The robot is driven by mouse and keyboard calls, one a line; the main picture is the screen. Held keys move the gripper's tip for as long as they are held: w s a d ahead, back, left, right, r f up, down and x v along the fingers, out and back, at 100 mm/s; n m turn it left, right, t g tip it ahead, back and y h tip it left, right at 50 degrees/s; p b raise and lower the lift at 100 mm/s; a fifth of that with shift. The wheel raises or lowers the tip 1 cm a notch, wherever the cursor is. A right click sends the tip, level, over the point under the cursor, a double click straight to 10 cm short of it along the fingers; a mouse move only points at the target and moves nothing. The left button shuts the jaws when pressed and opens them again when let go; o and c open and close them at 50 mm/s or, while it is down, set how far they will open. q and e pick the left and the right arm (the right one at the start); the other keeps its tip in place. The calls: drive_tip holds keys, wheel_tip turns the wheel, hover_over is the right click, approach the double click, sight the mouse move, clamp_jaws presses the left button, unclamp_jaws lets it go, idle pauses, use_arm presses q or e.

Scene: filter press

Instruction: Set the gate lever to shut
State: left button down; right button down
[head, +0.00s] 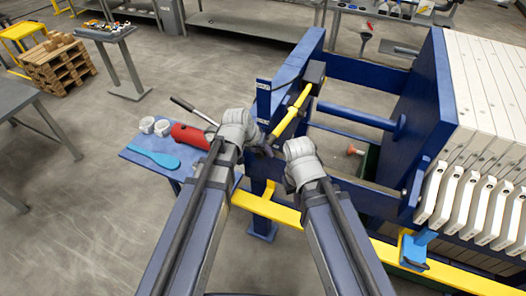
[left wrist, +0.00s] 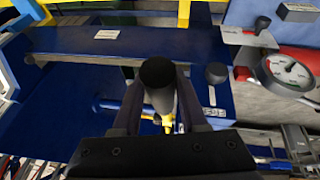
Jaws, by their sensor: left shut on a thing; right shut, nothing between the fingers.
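The gate lever (head: 290,112) is a yellow bar slanting down from a dark block at the top of the blue frame towards my left gripper (head: 264,146). In the left wrist view, the left gripper (left wrist: 163,108) is shut on the lever's black round-ended grip (left wrist: 158,74), with a bit of yellow below it. In the head view, the left arm's grey wrist partly covers this hold. My right gripper (head: 298,150) is just right of the left one, apart from the lever. It is shut and empty, its fingers mostly hidden by its wrist.
The blue press frame (head: 430,110) and white plates (head: 495,90) stand to the right. A blue side table (head: 140,153) at left holds a red cylinder (head: 190,136), white cups and a blue paddle. A gauge (left wrist: 290,72) and black knob (left wrist: 215,73) are close in the wrist view.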

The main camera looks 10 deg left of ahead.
idle(0.8)
use_arm(q)
drive_tip(key=shift+g, duration=0.6)
drive_tip(key=r+p, duration=0.1)
drive_tip(key=w+r+p, duration=0.1)
drive_tip(key=r+p, duration=0.2)
drive_tip(key=p, duration=0.1)
drive_tip(key=shift+w+d+r, duration=0.15)
drive_tip(key=shift+w+d, duration=0.1)
drive_tip(key=shift+c, duration=2.2)
unclamp_jaws()
drive_tip(key=shift+s, duration=0.1)
drive_tip(key=shift+y, duration=0.3)
